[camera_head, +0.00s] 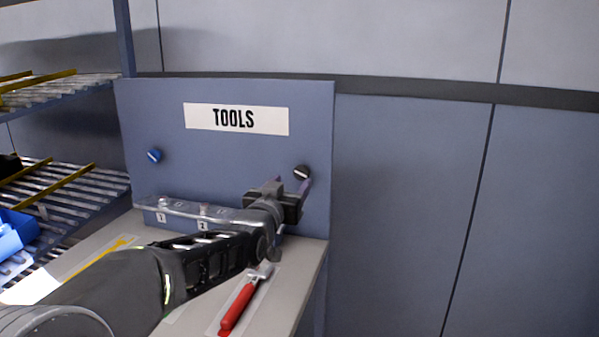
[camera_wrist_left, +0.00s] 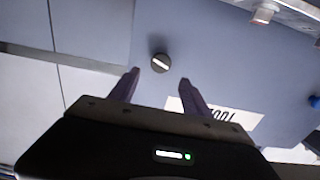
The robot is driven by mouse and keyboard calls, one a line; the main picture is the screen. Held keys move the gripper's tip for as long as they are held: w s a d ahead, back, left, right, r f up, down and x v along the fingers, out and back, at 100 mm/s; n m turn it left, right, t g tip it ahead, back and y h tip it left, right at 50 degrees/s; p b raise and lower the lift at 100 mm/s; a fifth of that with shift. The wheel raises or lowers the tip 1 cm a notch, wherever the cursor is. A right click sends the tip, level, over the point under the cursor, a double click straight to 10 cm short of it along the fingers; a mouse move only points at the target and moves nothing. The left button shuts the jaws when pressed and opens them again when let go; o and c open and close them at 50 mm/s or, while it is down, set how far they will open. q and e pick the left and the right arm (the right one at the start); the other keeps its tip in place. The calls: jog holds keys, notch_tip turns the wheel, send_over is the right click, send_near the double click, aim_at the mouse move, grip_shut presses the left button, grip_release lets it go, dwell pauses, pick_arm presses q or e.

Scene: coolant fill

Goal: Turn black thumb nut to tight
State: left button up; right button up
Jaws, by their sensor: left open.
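The black thumb nut (camera_head: 302,172) is on the right side of the blue panel (camera_head: 225,155), under the TOOLS label (camera_head: 236,118). It has a white line across its face. In the left wrist view the black thumb nut (camera_wrist_left: 160,63) sits just beyond and between the two fingertips, apart from both. My left gripper (camera_head: 291,184) is open and empty in front of the nut; its fingers also show in the left wrist view (camera_wrist_left: 160,77). In the head view a finger comes close to the nut; contact cannot be told there. My right gripper is not in view.
A blue knob (camera_head: 154,156) is on the panel's left side. A metal rail (camera_head: 180,207) with numbered tags runs along the panel's foot. A red-handled tool (camera_head: 238,305) lies on the bench (camera_head: 300,277). Shelves with a blue bin (camera_head: 14,232) stand at left.

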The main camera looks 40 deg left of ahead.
aim_at(301, 172)
pick_arm(q)
jog(key=shift+p+x, duration=0.9)
jog(key=shift+x, duration=3.1)
jog(key=shift+f, duration=0.1)
grip_shut()
